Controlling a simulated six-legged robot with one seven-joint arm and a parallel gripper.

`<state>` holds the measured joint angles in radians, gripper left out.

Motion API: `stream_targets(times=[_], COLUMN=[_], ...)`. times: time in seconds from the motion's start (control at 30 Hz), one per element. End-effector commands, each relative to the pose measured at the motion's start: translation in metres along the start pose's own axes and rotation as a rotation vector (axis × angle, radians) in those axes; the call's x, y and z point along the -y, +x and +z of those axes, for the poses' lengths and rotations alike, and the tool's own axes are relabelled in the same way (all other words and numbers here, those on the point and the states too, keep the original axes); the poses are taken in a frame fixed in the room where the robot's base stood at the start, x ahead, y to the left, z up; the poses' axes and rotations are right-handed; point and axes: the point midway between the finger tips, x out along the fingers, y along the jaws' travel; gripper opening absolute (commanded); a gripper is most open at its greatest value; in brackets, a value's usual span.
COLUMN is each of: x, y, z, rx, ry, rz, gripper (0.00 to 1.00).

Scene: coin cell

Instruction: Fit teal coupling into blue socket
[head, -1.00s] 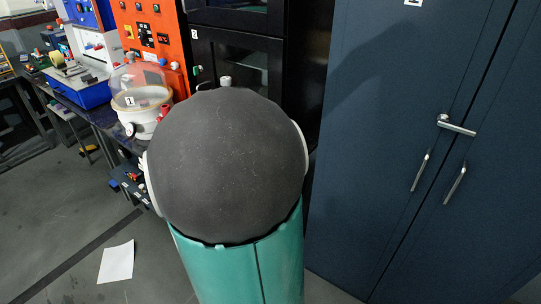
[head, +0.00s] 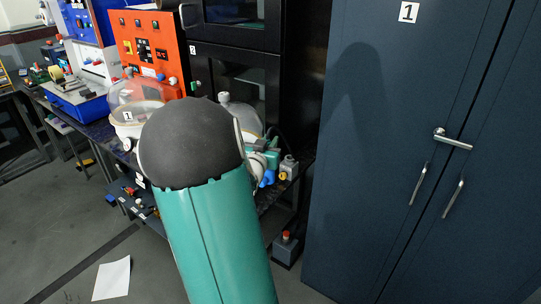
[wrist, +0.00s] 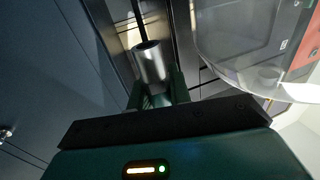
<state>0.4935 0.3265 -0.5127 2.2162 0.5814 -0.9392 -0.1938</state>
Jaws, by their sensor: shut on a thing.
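My gripper (wrist: 157,98) shows in the wrist view, its two dark green fingers closed around a grey metal cylinder (wrist: 152,62). The cylinder stands out beyond the fingertips, with a dark rod or gap behind its far end. I see no teal colour on it, so I cannot tell for sure that it is the teal coupling. In the head view my large teal arm covers the middle, and the gripper cannot be made out clearly. A small blue part (head: 268,178) shows right of my arm; I cannot tell whether it is the blue socket.
A dark blue cabinet (head: 375,150) with metal handles fills the right. A bench on the left carries an orange panel (head: 147,48), a clear-domed vessel (head: 138,100) and a blue-based device (head: 82,102). A clear dome (wrist: 235,45) is close at the upper right in the wrist view.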

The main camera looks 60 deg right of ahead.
Motion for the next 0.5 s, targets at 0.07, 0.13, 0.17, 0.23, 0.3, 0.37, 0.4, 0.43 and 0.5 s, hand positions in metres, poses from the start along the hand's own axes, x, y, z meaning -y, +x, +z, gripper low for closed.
stream_targets(times=[0.07, 0.13, 0.17, 0.23, 0.3, 0.37, 0.4, 0.43, 0.5], x=[0.002, 0.003, 0.004, 0.005, 0.006, 0.007, 0.007, 0.007, 0.007], y=[0.011, 0.018, 0.021, 0.026, 0.029, 0.031, 0.033, 0.035, 0.036], z=[0.013, 0.022, 0.026, 0.032, 0.035, 0.038, 0.040, 0.043, 0.053], rx=[0.000, 0.000, 0.000, -0.001, -0.002, -0.001, -0.001, 0.000, 0.001], ry=[-0.004, -0.003, -0.003, -0.001, 0.000, 0.000, -0.001, -0.001, -0.002], rz=[0.002, 0.001, 0.001, 0.001, 0.000, 0.000, 0.000, 0.000, 0.001], gripper=[0.00, 0.00, 0.00, 0.00, 0.00, 0.00, 0.00, 0.00, 0.00])
